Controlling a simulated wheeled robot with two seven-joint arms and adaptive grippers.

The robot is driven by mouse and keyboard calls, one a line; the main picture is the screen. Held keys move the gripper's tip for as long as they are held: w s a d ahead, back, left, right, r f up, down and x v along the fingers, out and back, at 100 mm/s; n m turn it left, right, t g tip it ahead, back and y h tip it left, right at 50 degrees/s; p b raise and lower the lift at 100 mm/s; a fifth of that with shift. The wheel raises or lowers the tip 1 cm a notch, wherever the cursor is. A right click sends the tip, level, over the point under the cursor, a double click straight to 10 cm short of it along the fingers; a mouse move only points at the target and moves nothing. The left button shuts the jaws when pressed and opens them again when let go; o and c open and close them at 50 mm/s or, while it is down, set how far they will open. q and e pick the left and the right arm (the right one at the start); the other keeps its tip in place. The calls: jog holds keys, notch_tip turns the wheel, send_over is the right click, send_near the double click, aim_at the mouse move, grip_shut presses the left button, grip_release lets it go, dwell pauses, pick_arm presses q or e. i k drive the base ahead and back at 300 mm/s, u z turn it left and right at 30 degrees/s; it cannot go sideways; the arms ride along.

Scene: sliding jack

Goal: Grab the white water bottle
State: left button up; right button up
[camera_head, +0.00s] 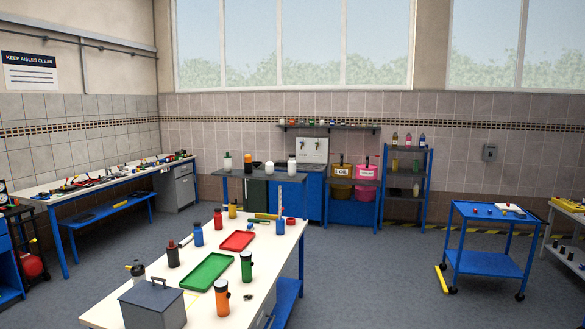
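A white bottle with a dark cap (292,165) stands upright at the right end of the dark-topped counter by the back wall. A shorter white container (269,168) stands to its left. Another pale bottle with a dark cap (227,162) stands at the counter's left end. All are small and far off, so I cannot tell which is a water bottle. No bottle on the near table looks white. Neither of my grippers is in view.
The near white table (270,262) holds several coloured bottles, a green tray (208,272), a red tray (238,240) and a grey box (153,304). A blue cart (485,262) stands at the right. Grey floor (375,270) is open between table and cart.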

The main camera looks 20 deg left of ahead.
aim_at(291, 163)
jog(key=z, duration=0.45)
jog(key=k, duration=0.6)
jog(key=z, duration=0.9)
jog(key=k, duration=0.65)
jog(key=i, duration=1.95)
jog(key=u, duration=0.7)
jog(key=i, duration=2.1)
jog(key=u, duration=0.4)
jog(key=i, duration=2)
jog(key=u, duration=0.35)
jog(key=i, duration=1.95)
jog(key=u, duration=0.75)
jog(key=i, duration=1.5)
jog(key=u, duration=1.75)
jog(key=i, duration=0.95)
jog(key=u, duration=1.05)
